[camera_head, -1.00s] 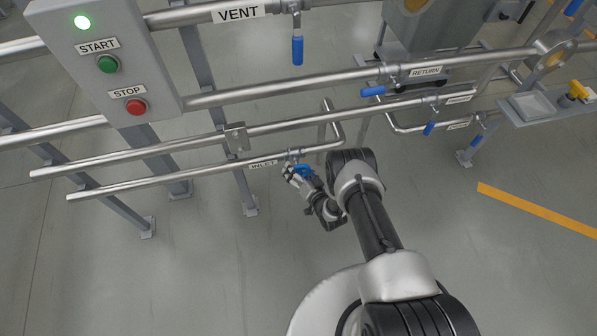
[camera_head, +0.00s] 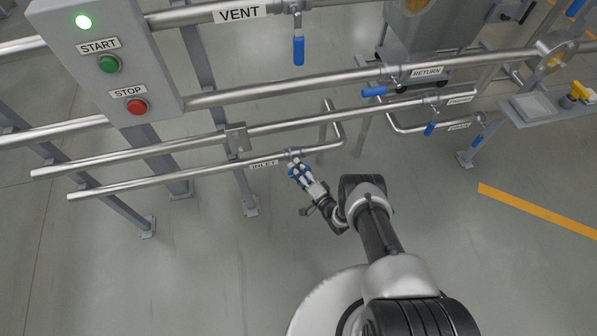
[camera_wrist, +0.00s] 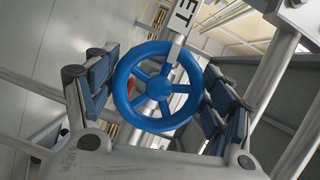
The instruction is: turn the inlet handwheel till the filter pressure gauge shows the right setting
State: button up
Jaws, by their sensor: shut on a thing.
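The blue inlet handwheel (camera_wrist: 152,50) fills the middle of the wrist view, its rim and spokes facing the camera. My gripper (camera_wrist: 158,90) has its dark blue finger pads on opposite sides of the rim and is shut on the wheel. In the head view my gripper (camera_head: 300,173) is at the lower pipe, beside the INLET label (camera_head: 264,165), and covers most of the wheel. I cannot make out a readable filter pressure gauge in either view.
A control box (camera_head: 108,60) with a lit green lamp, START and STOP buttons stands at the upper left. Pipes run across above my gripper, with blue handles at VENT (camera_head: 298,50) and RETURN (camera_head: 374,91). The floor below the inlet pipe is clear.

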dwell(0.5)
jog(key=o, duration=1.1)
jog(key=v, duration=1.2)
jog(key=shift+f, duration=0.1)
